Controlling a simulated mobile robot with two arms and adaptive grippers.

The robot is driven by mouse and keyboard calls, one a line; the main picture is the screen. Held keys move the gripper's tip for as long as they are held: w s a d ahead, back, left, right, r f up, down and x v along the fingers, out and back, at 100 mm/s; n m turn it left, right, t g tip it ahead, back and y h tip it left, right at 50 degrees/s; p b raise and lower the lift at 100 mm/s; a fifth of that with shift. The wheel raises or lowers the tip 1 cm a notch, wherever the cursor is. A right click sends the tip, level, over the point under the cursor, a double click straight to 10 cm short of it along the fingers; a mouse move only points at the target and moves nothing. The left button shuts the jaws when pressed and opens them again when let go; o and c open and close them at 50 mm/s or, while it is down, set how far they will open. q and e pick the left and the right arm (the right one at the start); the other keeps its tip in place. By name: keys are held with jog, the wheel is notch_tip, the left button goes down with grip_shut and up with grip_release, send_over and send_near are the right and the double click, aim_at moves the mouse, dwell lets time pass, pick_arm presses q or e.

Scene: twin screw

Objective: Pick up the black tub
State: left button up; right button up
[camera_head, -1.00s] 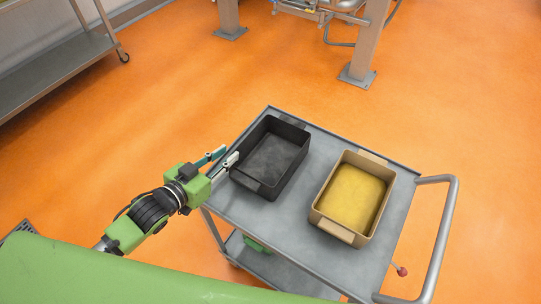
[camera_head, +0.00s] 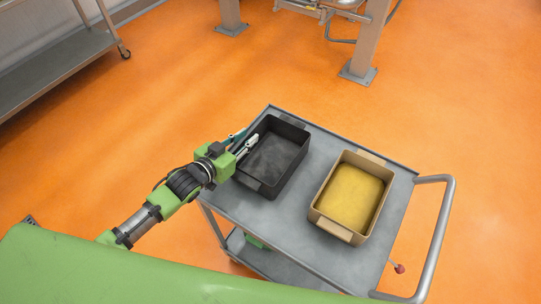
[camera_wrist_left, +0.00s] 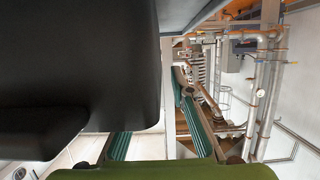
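The black tub (camera_head: 272,158) is an open rectangular box standing upright on the left part of the grey cart top (camera_head: 282,217). My left gripper (camera_head: 243,141) is at the tub's left side wall, with its two fingers apart. The nearer finger appears to overlap the tub's rim and the other is on the outer side; contact cannot be told. In the left wrist view the black tub (camera_wrist_left: 85,65) fills the upper left, close to the camera, and the open fingers (camera_wrist_left: 158,135) show teal pads. My right gripper is not in view.
A tan tub (camera_head: 343,232) with yellow contents stands to the right of the black tub on the same cart, with a gap between them. The cart's handle (camera_head: 443,235) is at the right. A metal shelf (camera_head: 60,55) stands at the upper left. Orange floor surrounds the cart.

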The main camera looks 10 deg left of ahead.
pick_arm(q)
grip_shut()
jog(key=shift+r, duration=0.15)
